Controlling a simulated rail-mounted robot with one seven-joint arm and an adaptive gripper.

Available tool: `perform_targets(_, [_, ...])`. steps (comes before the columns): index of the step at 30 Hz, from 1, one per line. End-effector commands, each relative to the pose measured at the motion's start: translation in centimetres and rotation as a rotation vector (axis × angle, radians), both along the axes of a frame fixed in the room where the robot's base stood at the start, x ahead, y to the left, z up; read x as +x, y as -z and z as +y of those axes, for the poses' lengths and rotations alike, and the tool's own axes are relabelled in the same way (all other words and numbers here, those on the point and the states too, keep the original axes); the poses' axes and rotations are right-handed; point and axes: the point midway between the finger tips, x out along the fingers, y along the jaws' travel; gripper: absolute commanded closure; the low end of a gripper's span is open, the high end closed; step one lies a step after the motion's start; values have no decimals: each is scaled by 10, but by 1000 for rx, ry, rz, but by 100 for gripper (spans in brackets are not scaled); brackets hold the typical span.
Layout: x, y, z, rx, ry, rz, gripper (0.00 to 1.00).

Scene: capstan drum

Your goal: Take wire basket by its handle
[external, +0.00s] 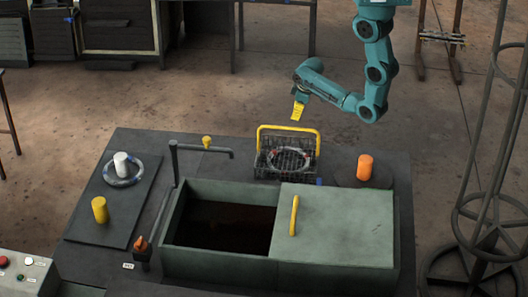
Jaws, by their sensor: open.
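The wire basket (266,164) is dark mesh and stands upright at the back of the dark table, behind the tank. Its yellow handle (289,127) arches up over it. A light ring-shaped thing shows inside the basket.
A green-grey tank (215,265) stands in front of the basket, with a lid (340,235) over its right half. A dark bent pipe (205,149) rises left of the basket. An orange cylinder (365,167) stands to the right. A yellow cylinder (100,210) stands on the left mat (115,220).

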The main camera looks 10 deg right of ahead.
Motion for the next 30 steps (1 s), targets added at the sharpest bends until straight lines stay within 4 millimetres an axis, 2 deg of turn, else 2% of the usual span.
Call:
perform_targets(1, [3, 16, 2, 0, 1, 0, 53])
perform_targets(3, [7, 31, 5, 0, 1, 0, 53])
perform_targets(11, [14, 61, 13, 2, 2, -1, 53])
perform_targets(18, [21, 98, 24, 2, 3, -1, 53])
perform_targets(26, [23, 99, 25, 3, 3, -2, 53])
perform_targets(27, [23, 99, 25, 3, 3, -2, 55])
perform_targets(30, [23, 99, 25, 3, 3, -2, 74])
